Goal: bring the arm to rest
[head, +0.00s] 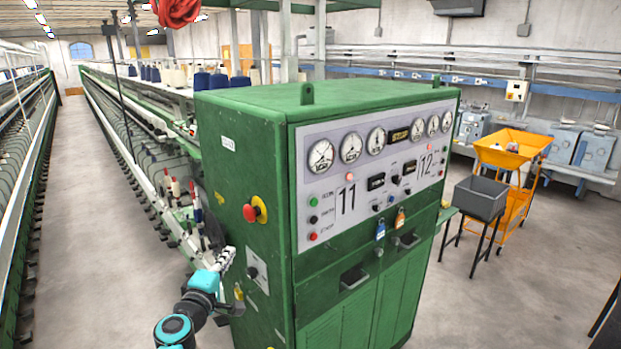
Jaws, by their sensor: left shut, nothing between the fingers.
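My left arm comes in at the bottom, left of centre. My left gripper (226,259) is shut and empty, close to the left side face of the green control cabinet (350,200). A small switch plate (257,269) is on that face just right of the gripper. I cannot tell whether the fingers touch the cabinet. A red emergency button (251,212) on a yellow base is above the gripper. My right gripper is not in view.
The spinning frame (130,140) runs back on the left beside a clear aisle (80,200). A grey bin (480,198) on a stand and an orange trolley (512,150) stand at the right. Floor in front of them is free.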

